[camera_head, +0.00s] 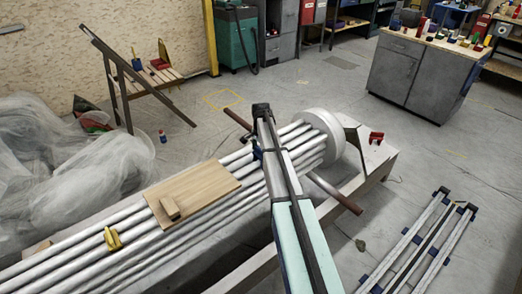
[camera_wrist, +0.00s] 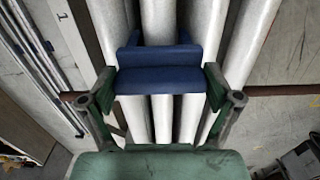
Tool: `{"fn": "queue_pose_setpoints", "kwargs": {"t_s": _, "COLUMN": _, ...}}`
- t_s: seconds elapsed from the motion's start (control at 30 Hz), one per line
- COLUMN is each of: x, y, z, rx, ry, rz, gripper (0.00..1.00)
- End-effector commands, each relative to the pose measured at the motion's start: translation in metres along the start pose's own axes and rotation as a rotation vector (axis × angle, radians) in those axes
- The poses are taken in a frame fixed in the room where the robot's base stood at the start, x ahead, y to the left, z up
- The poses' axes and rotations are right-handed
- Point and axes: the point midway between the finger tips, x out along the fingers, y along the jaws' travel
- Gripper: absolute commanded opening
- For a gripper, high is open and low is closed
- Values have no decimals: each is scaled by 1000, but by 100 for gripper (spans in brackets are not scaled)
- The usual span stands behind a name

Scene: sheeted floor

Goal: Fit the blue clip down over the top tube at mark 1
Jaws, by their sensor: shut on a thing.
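The blue clip (camera_wrist: 158,80) lies across the white tubes in the wrist view, between the two fingers of my gripper (camera_wrist: 160,86), which is shut on it. In the head view only a small dark blue part of the clip (camera_head: 257,152) shows beside my arm. My gripper is mostly hidden there by the arm. The top tubes (camera_wrist: 160,20) run under and beyond the clip. I cannot tell whether the clip touches a tube or hangs just above it. A small "1" mark (camera_wrist: 59,15) shows on a pale strip left of the tubes.
A wooden board (camera_head: 205,185) with a small block and a yellow clip (camera_head: 112,239) lie on the tube bundle. A round white end disc (camera_head: 322,125) closes its far end. A red clip (camera_head: 376,138) sits on the bench. A ladder-like frame (camera_head: 425,240) lies at right.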

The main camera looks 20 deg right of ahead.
Motion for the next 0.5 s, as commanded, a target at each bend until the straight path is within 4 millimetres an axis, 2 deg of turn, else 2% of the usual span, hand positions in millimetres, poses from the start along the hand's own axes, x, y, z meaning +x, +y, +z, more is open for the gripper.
{"fn": "queue_pose_setpoints", "kwargs": {"t_s": 0.5, "x": 18, "y": 0, "z": 0, "rx": 0, "ry": 0, "rz": 0, "gripper": 50}}
